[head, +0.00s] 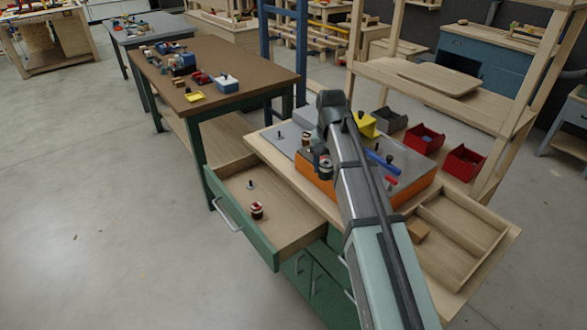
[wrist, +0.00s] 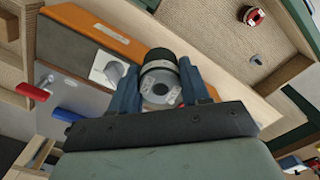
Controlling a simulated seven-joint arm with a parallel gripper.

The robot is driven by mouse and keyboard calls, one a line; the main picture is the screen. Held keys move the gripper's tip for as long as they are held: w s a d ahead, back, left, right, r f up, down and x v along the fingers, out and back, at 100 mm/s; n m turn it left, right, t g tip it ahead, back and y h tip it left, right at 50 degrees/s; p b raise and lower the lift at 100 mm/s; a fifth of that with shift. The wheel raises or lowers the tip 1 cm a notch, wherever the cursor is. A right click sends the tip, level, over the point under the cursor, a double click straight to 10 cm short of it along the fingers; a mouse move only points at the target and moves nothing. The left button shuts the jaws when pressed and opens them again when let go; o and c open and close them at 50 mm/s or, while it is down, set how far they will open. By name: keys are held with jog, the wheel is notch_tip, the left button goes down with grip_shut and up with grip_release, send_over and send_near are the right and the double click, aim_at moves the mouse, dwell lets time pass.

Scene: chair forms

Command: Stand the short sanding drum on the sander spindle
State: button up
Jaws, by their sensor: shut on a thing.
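My gripper (wrist: 158,96) is shut on a short sanding drum (wrist: 159,62) with a dark band and a grey end face, one blue finger on each side. The drum is over the front part of the sander, whose orange front (head: 318,190) also shows in the wrist view (wrist: 95,32). A pale square plate with a dark round feature (wrist: 106,69), possibly the spindle mount, lies just left of the drum in the wrist view and is partly covered by a finger. I cannot tell whether the drum touches the sander.
The green drawer (head: 236,228) stands open with a red-and-white drum (head: 256,211) and a small peg (head: 250,185) inside. Brown-topped cylinders (head: 306,145) stand on the sander's left. Red bins (head: 424,139) are behind; a divided wooden tray (head: 450,232) is at right.

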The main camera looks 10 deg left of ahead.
jog(key=s+d+r+m, duration=0.1)
jog(key=d+r+m, duration=0.35)
jog(key=d, duration=1.35)
notch_tip(320, 180, up, 3)
jog(key=m, duration=2)
send_over(377, 148)
jog(key=shift+w+a+f, duration=0.1)
jog(key=shift+w+f, duration=0.1)
jog(key=shift+f, duration=1.05)
jog(key=shift+w+a+f, duration=0.1)
jog(key=shift+w+f, duration=0.1)
jog(key=shift+f, duration=1.05)
jog(key=shift+f, duration=2.1)
